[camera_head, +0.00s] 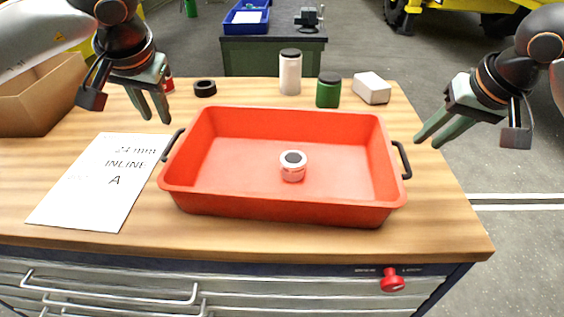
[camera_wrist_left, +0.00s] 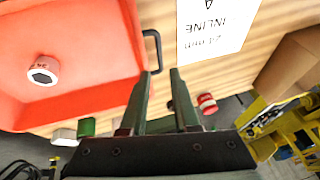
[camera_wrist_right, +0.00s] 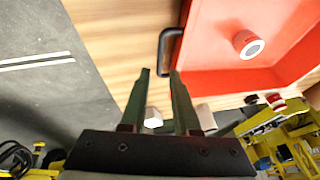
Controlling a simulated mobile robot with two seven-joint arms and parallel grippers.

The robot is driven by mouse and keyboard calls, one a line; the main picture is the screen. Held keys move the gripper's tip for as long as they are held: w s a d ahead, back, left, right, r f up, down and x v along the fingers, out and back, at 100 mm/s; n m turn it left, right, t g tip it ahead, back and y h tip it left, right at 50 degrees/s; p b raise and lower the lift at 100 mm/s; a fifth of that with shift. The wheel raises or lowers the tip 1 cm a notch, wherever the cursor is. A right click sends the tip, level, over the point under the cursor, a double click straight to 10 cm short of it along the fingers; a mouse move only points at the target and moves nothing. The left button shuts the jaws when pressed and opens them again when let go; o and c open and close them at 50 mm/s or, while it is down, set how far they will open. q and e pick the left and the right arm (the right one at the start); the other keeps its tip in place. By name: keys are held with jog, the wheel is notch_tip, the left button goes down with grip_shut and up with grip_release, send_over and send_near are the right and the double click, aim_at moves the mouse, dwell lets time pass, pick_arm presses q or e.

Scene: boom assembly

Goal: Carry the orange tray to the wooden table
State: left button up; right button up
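The orange tray (camera_head: 290,208) sits on a wooden-topped workbench (camera_head: 440,215), with a black handle on its left (camera_head: 173,145) and one on its right (camera_head: 402,160). A small round white-and-red part (camera_head: 293,167) stands inside the tray. My left gripper (camera_head: 155,113) is open and empty, above and behind the left handle. In the left wrist view, that handle (camera_wrist_left: 153,50) lies just beyond the fingertips. My right gripper (camera_head: 428,138) is open and empty, off to the right of the right handle. In the right wrist view, that handle (camera_wrist_right: 168,48) lies just beyond the fingertips.
A printed sheet (camera_head: 100,185) lies left of the tray, and a cardboard box (camera_head: 35,100) is at the far left. Behind the tray stand a white canister (camera_head: 290,75), a green jar (camera_head: 328,92), a white block (camera_head: 371,88) and a black ring (camera_head: 205,88). Another bench (camera_head: 270,55) stands behind.

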aim_at(170, 144)
jog(key=shift+f, duration=0.1)
